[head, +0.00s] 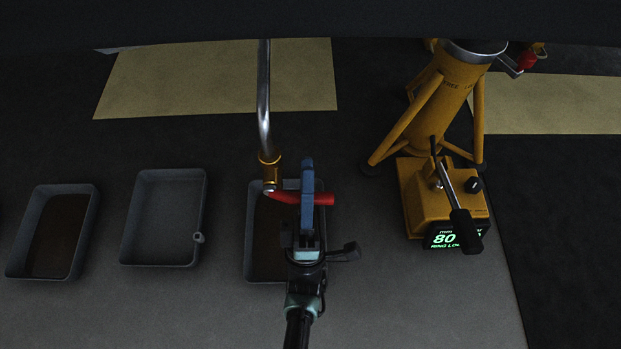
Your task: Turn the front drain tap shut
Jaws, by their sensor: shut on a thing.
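The drain tap's brass body (269,171) hangs at the lower end of a silver pipe (263,95). Its red lever handle (318,199) points to the right, across the pipe. My gripper (307,180) is at the lever from the front, its blue fingers shut on the red handle to the right of the tap body. A grey tray (252,235) with dark liquid sits on the floor below the tap. My gripper hides part of the tray and part of the lever.
Two more trays stand to the left, one with brown liquid (93,230) and one that looks empty (125,215). At right stand a yellow jack (449,90) and a pump box (412,205) with a handle and a lit "80 mm" display. A dark body spans the top.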

